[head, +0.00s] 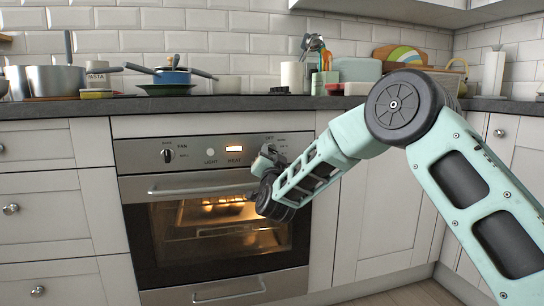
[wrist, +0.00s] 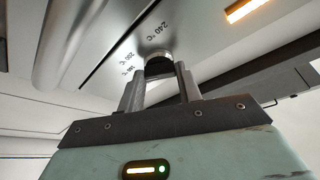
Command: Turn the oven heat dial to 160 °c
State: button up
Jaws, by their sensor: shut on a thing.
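The oven (head: 215,215) is set in the white cabinets, with a steel control panel across its top. The heat dial (wrist: 157,57) is a round dark-and-metal knob near the panel's right end. My gripper (wrist: 160,80) is shut on the dial, one finger on each side. In the head view my gripper (head: 268,158) covers most of the dial. Around the dial in the wrist view, 240 °C reads clearly, with smaller marks to its left that look like 200 and 160 °C. The dial's pointer is hidden, so its setting cannot be told.
The fan knob (head: 167,156) sits at the panel's left. The heat lamp (head: 234,149) glows orange. The oven door handle (head: 200,187) runs just below the panel and the door is shut. Pans (head: 172,76) and other kitchenware stand on the slate worktop (head: 130,104) above.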

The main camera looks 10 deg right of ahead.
jog(key=shift+f, duration=0.1)
jog(key=o, duration=1)
jog(key=shift+s, duration=0.1)
jog(key=p+v, duration=0.4)
jog(key=v, duration=1.3)
jog(key=shift+s, duration=0.1)
jog(key=shift+a, duration=0.1)
